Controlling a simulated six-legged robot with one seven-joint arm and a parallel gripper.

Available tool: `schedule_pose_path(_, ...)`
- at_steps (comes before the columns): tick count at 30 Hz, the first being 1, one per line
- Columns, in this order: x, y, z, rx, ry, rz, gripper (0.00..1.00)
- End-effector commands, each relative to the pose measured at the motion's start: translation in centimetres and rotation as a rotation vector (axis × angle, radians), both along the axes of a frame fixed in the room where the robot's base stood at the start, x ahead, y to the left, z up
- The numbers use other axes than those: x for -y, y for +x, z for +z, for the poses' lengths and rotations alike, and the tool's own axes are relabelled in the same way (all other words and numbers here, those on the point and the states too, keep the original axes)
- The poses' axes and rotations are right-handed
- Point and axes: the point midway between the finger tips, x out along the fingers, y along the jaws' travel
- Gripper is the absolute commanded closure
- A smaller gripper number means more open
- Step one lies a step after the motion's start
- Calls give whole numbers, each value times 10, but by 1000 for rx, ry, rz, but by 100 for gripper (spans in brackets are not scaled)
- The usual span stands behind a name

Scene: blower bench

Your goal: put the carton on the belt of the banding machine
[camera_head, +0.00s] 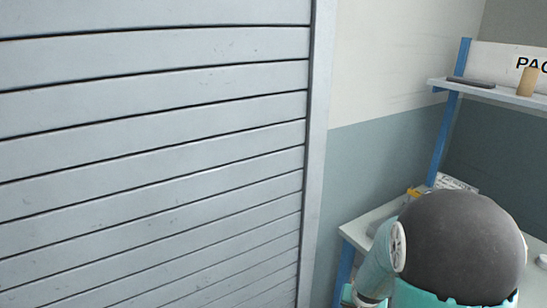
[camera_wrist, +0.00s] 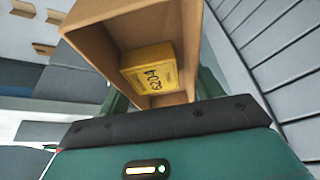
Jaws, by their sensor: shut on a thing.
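An open brown carton (camera_wrist: 92,27) fills the upper middle of the wrist view, its open side facing the camera. A yellow box (camera_wrist: 149,69) marked 6204 lies inside it. My gripper (camera_wrist: 163,98) is shut on the carton; only parts of its green fingers show at the sides, and the grip itself is mostly hidden. In the head view my arm is at the lower right, and neither the carton nor the fingers can be seen there. I see no banding machine or belt in either view.
A grey slatted shutter (camera_head: 150,150) fills the left of the head view and stands close on the right in the wrist view. At the right, behind my arm, is a bench (camera_head: 362,232) with a blue post (camera_head: 447,130) and a shelf (camera_head: 490,91) above it.

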Motion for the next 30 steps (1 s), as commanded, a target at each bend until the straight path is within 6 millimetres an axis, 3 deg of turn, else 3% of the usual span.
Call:
schedule_pose_path(9,-66,49,-33,-1,1,233,62)
schedule_pose_path(17,-104,78,-52,0,1,372,62)
schedule_pose_path(25,-126,95,-63,0,-1,456,62)
schedule_pose_path(30,-126,95,-62,0,-1,453,62)
